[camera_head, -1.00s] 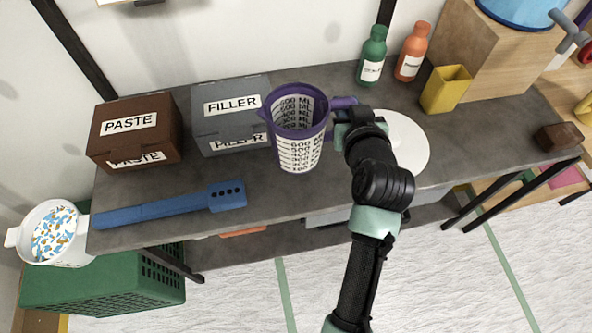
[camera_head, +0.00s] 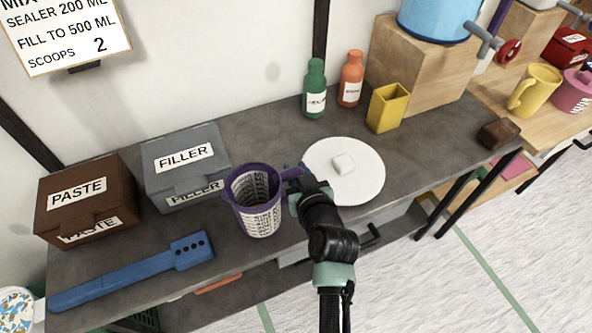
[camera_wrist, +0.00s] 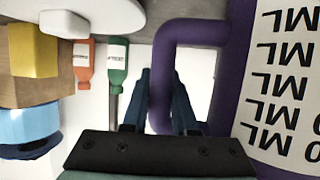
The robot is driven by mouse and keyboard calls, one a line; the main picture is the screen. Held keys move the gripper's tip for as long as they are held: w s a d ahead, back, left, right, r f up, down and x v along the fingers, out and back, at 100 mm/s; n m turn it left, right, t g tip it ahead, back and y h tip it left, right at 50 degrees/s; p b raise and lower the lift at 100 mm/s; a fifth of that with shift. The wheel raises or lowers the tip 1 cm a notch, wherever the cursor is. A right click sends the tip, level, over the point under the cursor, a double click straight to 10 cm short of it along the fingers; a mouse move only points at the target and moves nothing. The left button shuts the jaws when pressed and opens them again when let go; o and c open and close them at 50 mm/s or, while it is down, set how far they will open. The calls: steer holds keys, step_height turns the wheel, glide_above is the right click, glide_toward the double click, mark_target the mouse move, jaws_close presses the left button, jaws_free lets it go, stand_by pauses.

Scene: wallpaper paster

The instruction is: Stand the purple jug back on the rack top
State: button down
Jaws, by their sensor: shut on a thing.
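The purple jug (camera_head: 262,214) has a white measuring scale in ML and stands upright, by or just above the front edge of the grey rack top (camera_head: 250,160). I cannot tell whether its base touches the rack top. My gripper (camera_head: 297,190) is to its right and shut on its purple handle. In the wrist view the handle (camera_wrist: 165,75) runs between the two fingers of my gripper (camera_wrist: 160,95), with the jug's scale at the right.
A grey FILLER box (camera_head: 186,165) and a brown PASTE box (camera_head: 88,198) stand left of the jug. A blue paddle (camera_head: 130,275) lies in front of them. A round white plate (camera_head: 365,190) with a white lump lies right. Green (camera_head: 314,90) and orange (camera_head: 350,80) bottles stand behind.

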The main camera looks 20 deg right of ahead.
steer(key=c, duration=0.7)
jaws_free()
steer(key=shift+f, duration=0.25)
steer(key=v, duration=1.3)
steer(key=shift+d+r+b, duration=0.15)
steer(key=shift+r+b, duration=0.05)
steer(key=shift+b, duration=0.15)
